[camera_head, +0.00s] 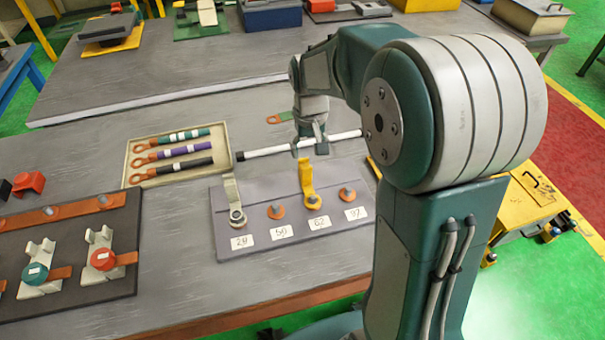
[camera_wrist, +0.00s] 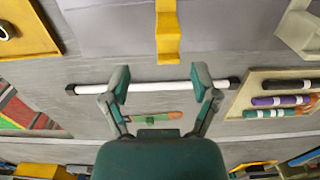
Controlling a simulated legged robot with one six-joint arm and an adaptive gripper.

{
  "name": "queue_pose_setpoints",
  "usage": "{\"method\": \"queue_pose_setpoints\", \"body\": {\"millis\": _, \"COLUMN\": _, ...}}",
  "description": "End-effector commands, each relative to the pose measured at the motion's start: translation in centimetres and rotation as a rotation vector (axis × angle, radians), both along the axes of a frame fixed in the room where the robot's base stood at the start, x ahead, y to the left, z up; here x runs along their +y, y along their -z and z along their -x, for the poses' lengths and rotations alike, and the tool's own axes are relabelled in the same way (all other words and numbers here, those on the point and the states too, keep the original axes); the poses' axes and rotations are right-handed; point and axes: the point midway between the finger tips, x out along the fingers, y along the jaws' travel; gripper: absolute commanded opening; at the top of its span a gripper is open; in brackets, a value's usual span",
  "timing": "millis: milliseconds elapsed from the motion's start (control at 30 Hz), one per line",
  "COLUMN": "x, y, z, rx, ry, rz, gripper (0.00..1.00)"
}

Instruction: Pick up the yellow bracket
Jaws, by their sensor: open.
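The yellow bracket (camera_head: 307,178) stands on a grey board in the head view, at the tag reading 62. It also shows at the top of the wrist view (camera_wrist: 168,38), ahead of my fingertips. My gripper (camera_head: 309,147) is open and empty, just behind the bracket's upper end in the head view. In the wrist view its two fingers (camera_wrist: 160,76) are spread wide, with the bracket beyond them and roughly centred between them. The bracket's top edge lies close to the fingers in the head view; I see no contact.
A white rod (camera_head: 268,151) with black ends lies below my fingers. A grey bracket (camera_head: 233,200) stands left on the board (camera_head: 262,190). A tray (camera_head: 228,150) holds tools with coloured handles. A fixture board (camera_head: 125,222) is at left. Bare table lies in front.

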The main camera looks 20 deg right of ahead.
Motion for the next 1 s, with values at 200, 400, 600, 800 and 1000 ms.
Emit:
{"method": "queue_pose_setpoints", "body": {"millis": 200, "x": 0.3, "y": 2.8, "z": 0.1, "rx": 0.001, "ry": -0.002, "rz": 0.003, "gripper": 0.77}}
{"method": "queue_pose_setpoints", "body": {"millis": 400, "x": 0.8, "y": 4.9, "z": 0.4, "rx": 0.003, "ry": -0.002, "rz": 0.003, "gripper": 0.77}}
{"method": "queue_pose_setpoints", "body": {"millis": 600, "x": 1.1, "y": 7.7, "z": 0.5, "rx": 0.002, "ry": 0.000, "rz": 0.003, "gripper": 0.77}}
{"method": "queue_pose_setpoints", "body": {"millis": 800, "x": 1.0, "y": 8.3, "z": 0.5, "rx": 0.000, "ry": 0.000, "rz": 0.002, "gripper": 0.77}}
{"method": "queue_pose_setpoints", "body": {"millis": 1000, "x": 1.1, "y": 8.3, "z": 0.5, "rx": -0.001, "ry": -0.001, "rz": 0.003, "gripper": 0.33}}
